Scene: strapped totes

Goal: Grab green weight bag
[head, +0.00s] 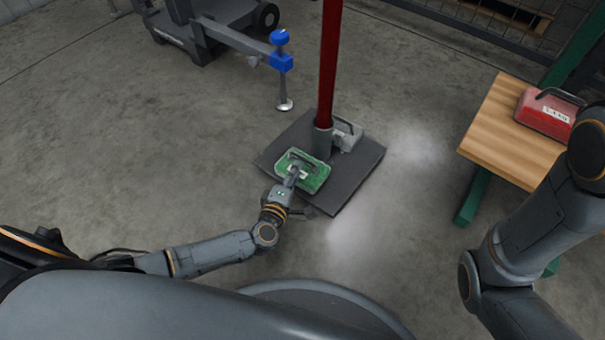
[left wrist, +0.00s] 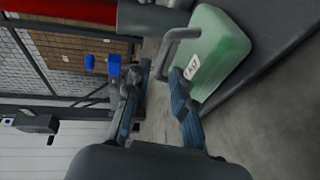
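The green weight bag (head: 314,172) lies on the dark base plate of a red post in the head view. It has a grey handle and a white label. In the left wrist view the green weight bag (left wrist: 222,50) fills the upper right, with its handle at the fingertips. My left gripper (head: 294,172) is over the bag at its handle. In the left wrist view my left gripper (left wrist: 160,88) has its two fingers apart, with the handle's end between or just beyond the tips. I cannot tell whether they touch it. My right gripper is out of view.
The red post (head: 329,65) rises from the base plate (head: 355,181), with a grey weight (head: 347,134) behind it. A wooden-topped table (head: 504,131) with a red weight bag (head: 548,113) stands right. A blue-capped stand (head: 283,75) is behind. Floor left is clear.

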